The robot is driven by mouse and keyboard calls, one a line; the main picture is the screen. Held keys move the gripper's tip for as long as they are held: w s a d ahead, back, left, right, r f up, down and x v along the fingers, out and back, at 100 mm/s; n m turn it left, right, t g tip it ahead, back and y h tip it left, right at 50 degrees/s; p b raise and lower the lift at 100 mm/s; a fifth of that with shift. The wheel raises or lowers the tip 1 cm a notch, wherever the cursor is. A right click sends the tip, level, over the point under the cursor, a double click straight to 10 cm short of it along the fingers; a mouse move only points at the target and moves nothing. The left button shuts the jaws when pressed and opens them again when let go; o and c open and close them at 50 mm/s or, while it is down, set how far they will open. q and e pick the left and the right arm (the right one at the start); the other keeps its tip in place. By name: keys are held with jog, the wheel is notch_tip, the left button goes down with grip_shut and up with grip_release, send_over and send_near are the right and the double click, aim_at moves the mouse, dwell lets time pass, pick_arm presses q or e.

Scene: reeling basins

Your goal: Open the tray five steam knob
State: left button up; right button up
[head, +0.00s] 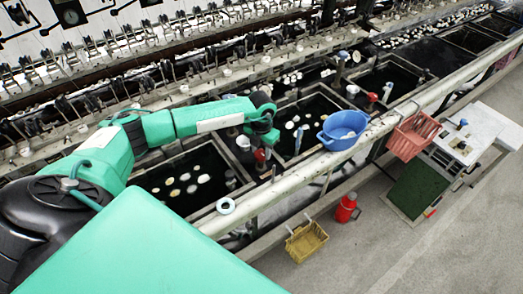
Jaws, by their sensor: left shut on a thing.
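My left arm reaches in from the left over the row of dark basins. My left gripper (262,143) points down at a red knob (260,156) between two basins and is shut on it. The gripper hides the knob's upper part. Another red knob (372,97) stands farther right, beside the blue bowl. I cannot read any tray numbers, so which tray the held knob belongs to is not clear. My right gripper is not in view.
A blue bowl (342,131) sits on the pale front rail (290,185), right of my gripper. A red basket (414,136) hangs farther right. Reeling machinery runs behind the basins. The floor (340,265) in front is mostly open.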

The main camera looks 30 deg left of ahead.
pick_arm(q)
jog(key=n+b, duration=0.1)
jog(key=n, duration=0.2)
jog(key=shift+a, duration=0.1)
jog(key=n+b, duration=0.1)
jog(key=n, duration=0.4)
jog(key=shift+a, duration=0.1)
jog(key=n+b, duration=0.1)
jog(key=n, duration=0.6)
jog(key=shift+s+r+n, duration=0.1)
jog(key=shift+n, duration=0.2)
jog(key=shift+a+n, duration=0.1)
jog(key=shift+n, duration=0.2)
jog(key=o, duration=1)
jog(key=shift+c, duration=0.2)
